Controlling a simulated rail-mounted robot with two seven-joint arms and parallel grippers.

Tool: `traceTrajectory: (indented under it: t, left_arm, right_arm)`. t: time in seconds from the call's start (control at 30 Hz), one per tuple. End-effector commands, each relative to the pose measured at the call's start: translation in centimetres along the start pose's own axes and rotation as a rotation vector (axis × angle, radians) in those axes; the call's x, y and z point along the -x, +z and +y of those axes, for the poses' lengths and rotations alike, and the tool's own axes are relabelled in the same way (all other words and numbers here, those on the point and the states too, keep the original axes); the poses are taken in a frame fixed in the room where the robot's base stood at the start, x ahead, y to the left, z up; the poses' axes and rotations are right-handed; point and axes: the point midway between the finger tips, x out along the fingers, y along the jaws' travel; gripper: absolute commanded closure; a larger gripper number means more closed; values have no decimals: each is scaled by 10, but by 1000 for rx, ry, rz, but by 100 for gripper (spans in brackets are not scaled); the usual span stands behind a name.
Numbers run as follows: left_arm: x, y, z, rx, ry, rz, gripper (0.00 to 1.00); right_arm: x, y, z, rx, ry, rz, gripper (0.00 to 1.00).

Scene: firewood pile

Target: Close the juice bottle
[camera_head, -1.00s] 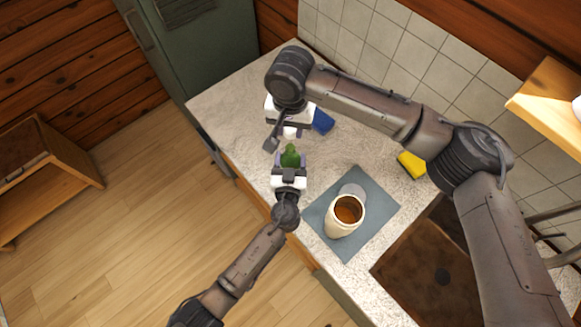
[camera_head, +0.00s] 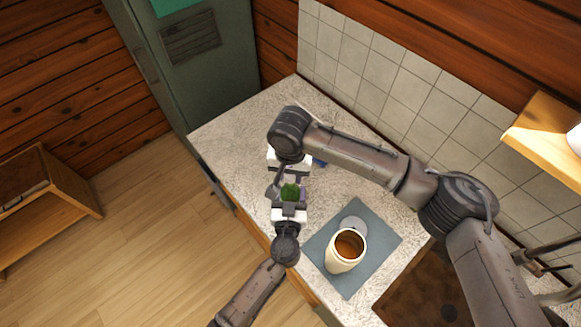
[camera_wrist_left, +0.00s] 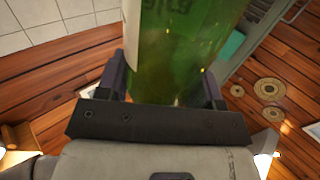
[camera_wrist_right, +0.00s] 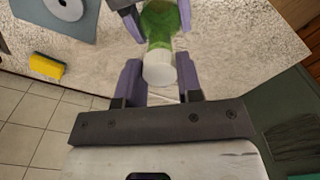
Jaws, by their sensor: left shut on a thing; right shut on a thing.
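The green juice bottle (camera_head: 290,192) is held in my left gripper (camera_head: 290,204) above the counter's front edge. In the left wrist view its green body (camera_wrist_left: 185,50) fills the space between the fingers. My right gripper (camera_wrist_right: 160,80) is shut on a white cap (camera_wrist_right: 158,68). In the right wrist view the cap is in line with the end of the green bottle (camera_wrist_right: 160,22) and appears to meet it. I cannot tell whether it is seated. In the head view my right wrist and arm hide the cap.
A white jar (camera_head: 342,262) with brown contents stands on a blue-grey mat (camera_head: 385,222), beside a grey disc (camera_head: 353,224). A yellow sponge (camera_wrist_right: 47,66) lies near the tiled wall. The far left counter (camera_head: 235,125) is clear.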

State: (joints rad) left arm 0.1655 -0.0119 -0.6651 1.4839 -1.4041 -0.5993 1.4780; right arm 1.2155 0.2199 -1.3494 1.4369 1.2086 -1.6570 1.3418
Motion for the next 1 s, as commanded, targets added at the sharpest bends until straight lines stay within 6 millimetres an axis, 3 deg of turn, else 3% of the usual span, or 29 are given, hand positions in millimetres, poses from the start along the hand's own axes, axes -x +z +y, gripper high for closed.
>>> traceTrajectory:
  t: [0.47, 1.0]
  left_arm:
    - [0, 0, 0, -1, -1, -1, 82]
    - [0, 0, 0, -1, -1, -1, 82]
  right_arm:
    - [0, 0, 0, 0, 0, 0, 89]
    - [-17, 0, 0, 0, 0, 1, 89]
